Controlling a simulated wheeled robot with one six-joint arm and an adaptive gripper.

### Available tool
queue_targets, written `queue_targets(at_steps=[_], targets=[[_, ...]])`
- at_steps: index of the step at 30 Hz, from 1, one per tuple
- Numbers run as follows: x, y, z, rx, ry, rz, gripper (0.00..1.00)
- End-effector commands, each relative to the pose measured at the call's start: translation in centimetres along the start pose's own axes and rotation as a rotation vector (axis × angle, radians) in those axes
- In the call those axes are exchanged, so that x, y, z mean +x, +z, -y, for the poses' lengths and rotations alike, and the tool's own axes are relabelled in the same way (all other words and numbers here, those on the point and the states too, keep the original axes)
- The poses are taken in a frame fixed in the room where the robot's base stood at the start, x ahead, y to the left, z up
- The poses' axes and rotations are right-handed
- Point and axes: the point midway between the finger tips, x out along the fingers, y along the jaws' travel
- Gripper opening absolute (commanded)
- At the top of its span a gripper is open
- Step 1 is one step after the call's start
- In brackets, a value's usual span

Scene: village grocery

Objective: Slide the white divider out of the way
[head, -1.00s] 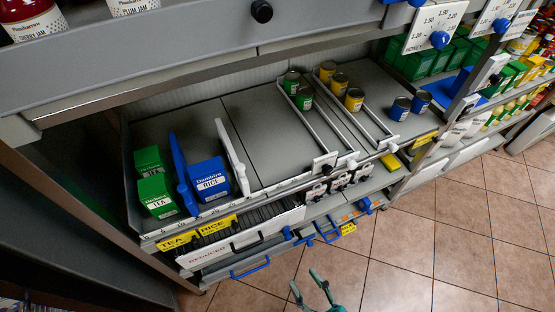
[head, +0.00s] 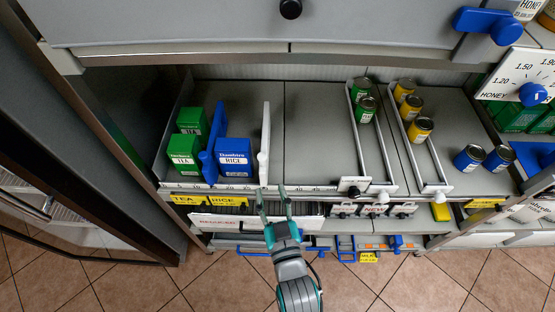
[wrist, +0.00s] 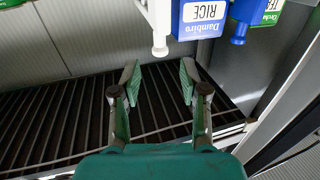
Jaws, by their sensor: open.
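The white divider (head: 265,143) stands upright on the shelf, just right of the blue rice box (head: 233,156). In the wrist view, the divider (wrist: 152,12) shows at the top with a white knob on its front end. My gripper (head: 273,194) is open and empty at the shelf's front edge, close to the divider's front end. In the wrist view, my gripper (wrist: 159,80) has its fingers apart, with the knob beyond the tips and roughly centred between them. It appears not to touch the knob.
A blue divider (head: 213,140) separates the rice from green tea boxes (head: 184,153). The shelf (head: 310,130) right of the white divider is bare up to a wire divider beside green cans (head: 365,108). A grey panel (head: 180,25) overhangs the shelf.

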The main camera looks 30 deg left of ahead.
Motion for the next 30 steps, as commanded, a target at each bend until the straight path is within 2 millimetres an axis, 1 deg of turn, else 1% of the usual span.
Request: queue_targets(at_steps=[5,12,18,24,30], targets=[[1.9,-0.1,-0.1,0.000,0.001,-0.002,0.44],[5.8,-0.1,-0.1,0.000,0.002,-0.002,0.44],[8.6,-0.1,-0.1,0.000,0.002,-0.001,0.44],[10.1,-0.1,-0.1,0.000,0.002,-0.001,0.44],[10.4,0.0,-0.1,0.000,0.002,0.000,0.44]])
